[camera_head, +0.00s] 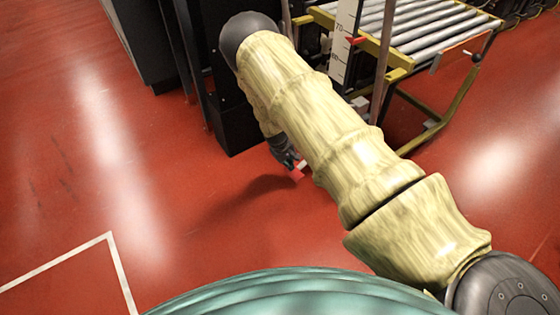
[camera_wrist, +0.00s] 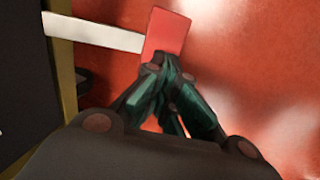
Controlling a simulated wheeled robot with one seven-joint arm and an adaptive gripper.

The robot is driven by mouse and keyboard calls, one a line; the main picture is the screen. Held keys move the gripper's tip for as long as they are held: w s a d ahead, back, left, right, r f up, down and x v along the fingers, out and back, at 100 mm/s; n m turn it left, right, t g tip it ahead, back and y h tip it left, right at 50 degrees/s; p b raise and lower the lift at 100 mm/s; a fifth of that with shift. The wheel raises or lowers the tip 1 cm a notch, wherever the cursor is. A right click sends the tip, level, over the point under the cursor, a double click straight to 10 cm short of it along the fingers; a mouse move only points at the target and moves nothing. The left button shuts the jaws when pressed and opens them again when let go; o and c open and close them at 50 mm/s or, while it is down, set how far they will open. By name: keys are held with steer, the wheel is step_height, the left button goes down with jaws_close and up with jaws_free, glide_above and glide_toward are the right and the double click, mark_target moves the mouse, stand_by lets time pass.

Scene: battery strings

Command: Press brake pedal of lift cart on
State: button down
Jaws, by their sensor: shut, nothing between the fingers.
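The brake pedal is a red plate (camera_wrist: 167,30) on the end of a flat white lever (camera_wrist: 92,31) in the wrist view. In the head view a small part of the red pedal (camera_head: 297,174) shows just below my gripper (camera_head: 287,158), low over the floor. My gripper (camera_wrist: 160,75) is shut and empty, its dark and teal fingers drawn together. In the wrist view its fingertips overlap the pedal's near edge; I cannot tell whether they touch it. The lift cart's yellow frame (camera_head: 400,60) stands behind my arm, which hides part of it.
The lift cart carries a bed of grey rollers (camera_head: 430,25) and a white scale with a red pointer (camera_head: 347,40). A dark cabinet (camera_head: 235,110) stands left of my gripper. The red floor (camera_head: 140,190) is open at the left, with a white line (camera_head: 60,262).

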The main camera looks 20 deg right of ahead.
steer(key=shift+d+f, duration=0.15)
steer(key=shift+f, duration=0.45)
steer(key=shift+x, duration=0.9)
steer(key=shift+f, duration=0.15)
steer(key=a+p+v, duration=0.1)
steer(key=p+v, duration=0.2)
steer(key=v, duration=0.4)
steer(key=a+p+v, duration=0.1)
steer(key=p+v, duration=0.2)
steer(key=v, duration=0.4)
steer(key=shift+s+a+f, duration=0.25)
steer(key=shift+a+f, duration=0.15)
steer(key=shift+s, duration=0.1)
